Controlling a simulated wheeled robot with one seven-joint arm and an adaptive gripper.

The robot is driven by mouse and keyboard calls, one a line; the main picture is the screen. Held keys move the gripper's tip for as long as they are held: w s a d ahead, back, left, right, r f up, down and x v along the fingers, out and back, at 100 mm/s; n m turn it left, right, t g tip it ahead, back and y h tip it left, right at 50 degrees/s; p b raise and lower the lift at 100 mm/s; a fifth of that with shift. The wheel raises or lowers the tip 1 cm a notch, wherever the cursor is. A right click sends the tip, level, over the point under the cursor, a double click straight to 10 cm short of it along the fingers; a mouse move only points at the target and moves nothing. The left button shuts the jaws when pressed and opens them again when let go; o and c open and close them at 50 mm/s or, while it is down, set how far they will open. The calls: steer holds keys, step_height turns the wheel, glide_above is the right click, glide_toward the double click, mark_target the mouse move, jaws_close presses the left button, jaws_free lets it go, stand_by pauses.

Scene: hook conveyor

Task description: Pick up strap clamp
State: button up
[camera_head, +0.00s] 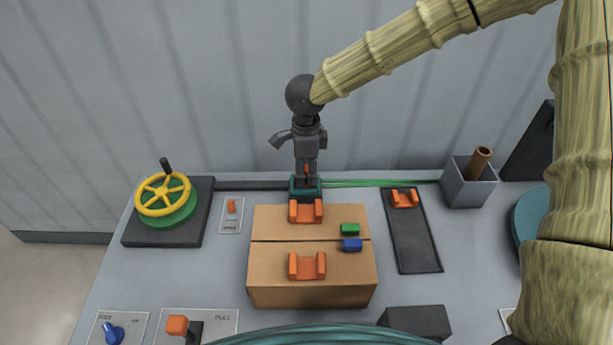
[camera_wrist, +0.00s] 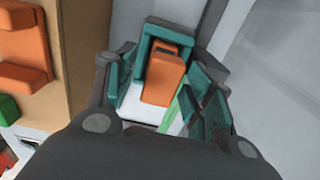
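The strap clamp, a teal frame with an orange lever, stands behind the cardboard box in the head view (camera_head: 305,193). In the wrist view, its orange lever (camera_wrist: 161,80) shows inside the teal frame. A green strap (camera_head: 370,183) runs right from it along the back of the table. My gripper (camera_head: 306,177) points down directly above the clamp. In the wrist view, its teal-padded fingers (camera_wrist: 163,78) are apart on either side of the orange lever, with a visible gap at the right. The fingers and clamp partly overlap, so contact cannot be told.
The cardboard box (camera_head: 312,295) is close in front of my gripper, carrying orange brackets (camera_head: 307,266), a green block (camera_head: 350,229) and a blue block (camera_head: 352,244). A yellow handwheel (camera_head: 163,194) is left. A dark tray (camera_head: 413,245) and a grey cup (camera_head: 467,187) are right.

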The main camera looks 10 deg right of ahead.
steer(key=c, duration=1)
